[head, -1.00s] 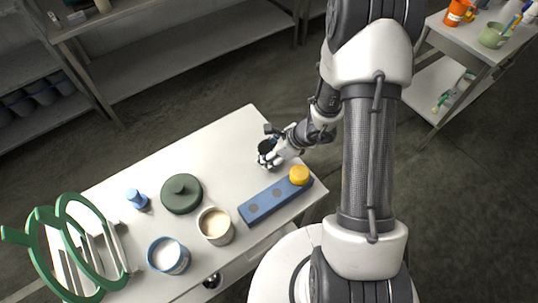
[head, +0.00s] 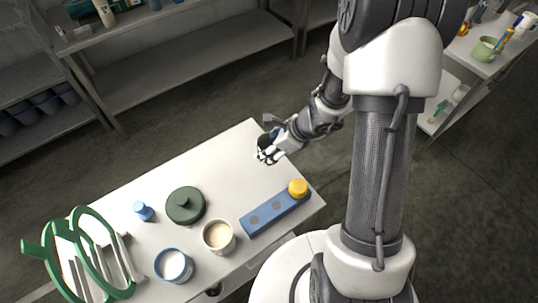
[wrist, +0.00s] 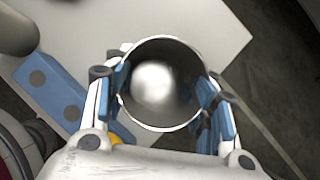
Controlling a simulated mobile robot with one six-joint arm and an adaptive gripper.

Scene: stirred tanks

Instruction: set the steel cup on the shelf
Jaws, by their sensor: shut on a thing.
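My gripper (wrist: 163,100) is shut on the steel cup (wrist: 158,84), its blue-padded fingers on both sides of the round rim. The wrist view looks down into the cup's shiny, empty-looking inside. In the head view my gripper (head: 267,153) holds the cup (head: 264,143) near the far right corner of the white table (head: 225,160). The cup is small and partly hidden there; its exact height above the tabletop is hard to tell. A grey shelf unit stands at the back, with a long, bare lower shelf (head: 190,66).
On the table are a blue block (head: 262,214) with a yellow knob (head: 298,187), a cream-filled cup (head: 218,237), a blue-rimmed cup (head: 173,265), a dark green lid (head: 185,205), a small blue piece (head: 144,211) and a green-ringed rack (head: 92,250). A cart (head: 480,60) stands right.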

